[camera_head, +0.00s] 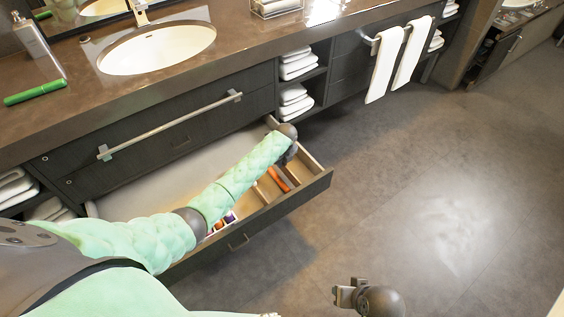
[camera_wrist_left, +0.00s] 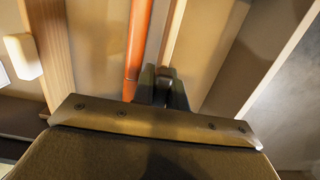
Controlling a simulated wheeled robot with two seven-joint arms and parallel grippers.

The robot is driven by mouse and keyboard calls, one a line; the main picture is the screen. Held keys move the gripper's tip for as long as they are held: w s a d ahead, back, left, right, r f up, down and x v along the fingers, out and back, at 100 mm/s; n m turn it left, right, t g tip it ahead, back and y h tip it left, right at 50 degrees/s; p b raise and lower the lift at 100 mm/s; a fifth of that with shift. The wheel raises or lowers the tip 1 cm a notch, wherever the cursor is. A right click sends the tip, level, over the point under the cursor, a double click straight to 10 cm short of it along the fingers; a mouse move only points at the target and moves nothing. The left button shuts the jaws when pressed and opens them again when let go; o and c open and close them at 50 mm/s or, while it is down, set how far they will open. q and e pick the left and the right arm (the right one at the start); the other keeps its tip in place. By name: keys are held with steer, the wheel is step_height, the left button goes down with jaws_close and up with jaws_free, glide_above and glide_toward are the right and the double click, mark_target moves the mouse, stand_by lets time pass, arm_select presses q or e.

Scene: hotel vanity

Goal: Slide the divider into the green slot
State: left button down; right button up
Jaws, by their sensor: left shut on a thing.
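My left gripper (camera_wrist_left: 166,84) is inside the open drawer (camera_head: 250,222), near its right end. In the left wrist view its dark fingers are shut on the edge of a thin wooden strip, which looks like the divider (camera_wrist_left: 176,38). An orange strip (camera_wrist_left: 138,45) runs beside it on the left; it also shows in the head view (camera_head: 279,180). In the head view my left wrist (camera_head: 287,138) hides the fingers and the held strip. I cannot make out a green slot in either view. My right gripper (camera_head: 346,294) is outside the drawer, above the floor; its jaw gap is unclear.
The drawer holds wooden partitions (camera_wrist_left: 52,50) and small coloured items (camera_head: 226,219). Above it are a closed drawer with a bar handle (camera_head: 170,125) and the counter with a sink (camera_head: 157,50) and a green tube (camera_head: 36,93). The floor at right is clear.

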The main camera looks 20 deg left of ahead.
arm_select(q)
steer(key=shift+f+b, duration=0.4)
steer(key=shift+f, duration=0.6)
stand_by(0.3)
steer(key=c, duration=1.3)
jaws_free()
steer(key=r, duration=0.7)
steer(key=shift+s+d+r, duration=0.3)
steer(key=shift+d+r, duration=0.05)
steer(key=shift+d, duration=0.05)
